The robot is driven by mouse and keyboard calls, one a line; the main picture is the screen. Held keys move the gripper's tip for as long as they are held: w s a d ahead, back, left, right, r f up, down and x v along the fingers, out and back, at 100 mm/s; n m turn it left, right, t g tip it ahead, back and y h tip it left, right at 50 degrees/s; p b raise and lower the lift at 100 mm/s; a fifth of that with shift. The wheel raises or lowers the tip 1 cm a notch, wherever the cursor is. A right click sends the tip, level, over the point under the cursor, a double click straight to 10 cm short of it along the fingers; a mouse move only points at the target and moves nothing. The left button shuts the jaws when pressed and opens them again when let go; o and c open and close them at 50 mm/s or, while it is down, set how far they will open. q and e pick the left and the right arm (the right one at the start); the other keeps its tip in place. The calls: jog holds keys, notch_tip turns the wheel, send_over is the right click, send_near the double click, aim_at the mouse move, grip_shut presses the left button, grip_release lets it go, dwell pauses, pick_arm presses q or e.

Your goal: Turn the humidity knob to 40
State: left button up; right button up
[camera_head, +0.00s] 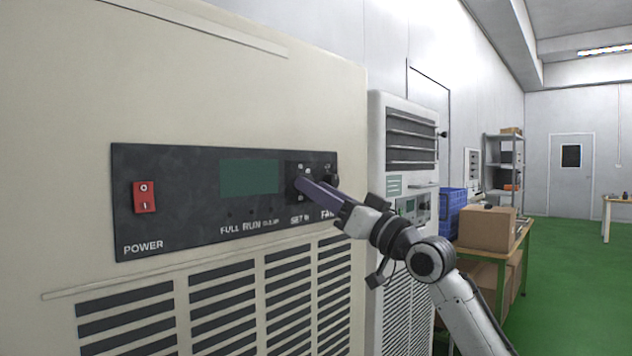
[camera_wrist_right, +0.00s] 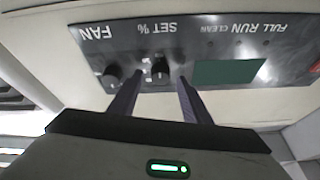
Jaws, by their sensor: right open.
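The black control panel (camera_head: 190,165) is on the front of a cream cabinet. Its humidity knob, labelled SET %, is black and shows in the right wrist view (camera_wrist_right: 160,67), where the panel appears upside down. My right gripper (camera_head: 301,184) reaches the panel from the right and partly covers this knob in the head view. In the right wrist view its two open fingers (camera_wrist_right: 160,78) lie on either side of the knob, with small gaps visible. Contact and the knob's exact setting cannot be told. My left gripper is not in view.
The FAN knob (camera_wrist_right: 112,77) sits close beside one finger. A dark green display (camera_head: 249,176) and a red power switch (camera_head: 144,197) are on the same panel. A white machine (camera_head: 376,135) stands right behind the arm, with cardboard boxes (camera_head: 487,229) on a table beyond.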

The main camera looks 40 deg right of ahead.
jog(key=shift+w+r, duration=0.2)
jog(key=shift+w, duration=0.35)
jog(key=shift+a, duration=0.1)
jog(key=c, duration=1)
jog(key=shift+c, duration=0.2)
